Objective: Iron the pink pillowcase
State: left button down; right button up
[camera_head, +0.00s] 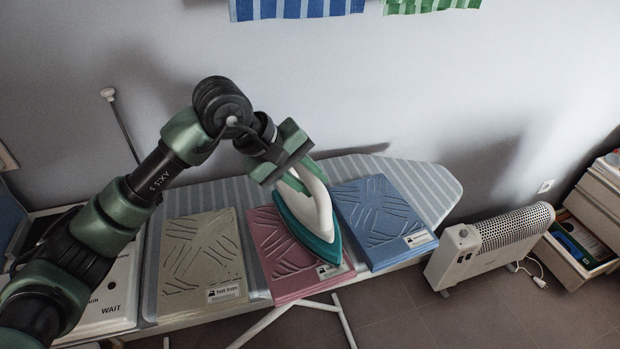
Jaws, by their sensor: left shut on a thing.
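The pink pillowcase (275,259) lies folded on the ironing board (434,191), between a beige one and a blue one. Its surface shows crease ridges, and a small label sits at its front right corner. My left gripper (296,172) is shut on the white handle of the teal and white iron (309,217). The iron is over the right part of the pink pillowcase, tip toward the front, and hides that part. I cannot tell whether its sole touches the cloth. My right gripper is not in view.
The beige pillowcase (202,256) lies to the left and the blue pillowcase (380,219) to the right, close to the iron. A white panel marked WAIT (112,290) is at the board's left end. A white heater (490,247) and an open drawer unit (583,247) stand at right.

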pick_arm(q)
jog(key=shift+f+b, duration=0.15)
jog(key=shift+b, duration=0.2)
dwell(0.3)
jog(key=shift+s+f, duration=0.1)
jog(key=shift+f, duration=0.15)
dwell(1.3)
jog(key=shift+r+p, duration=0.5)
jog(key=shift+r, duration=0.85)
jog(key=shift+r+p, duration=0.75)
jog(key=shift+r, duration=1.7)
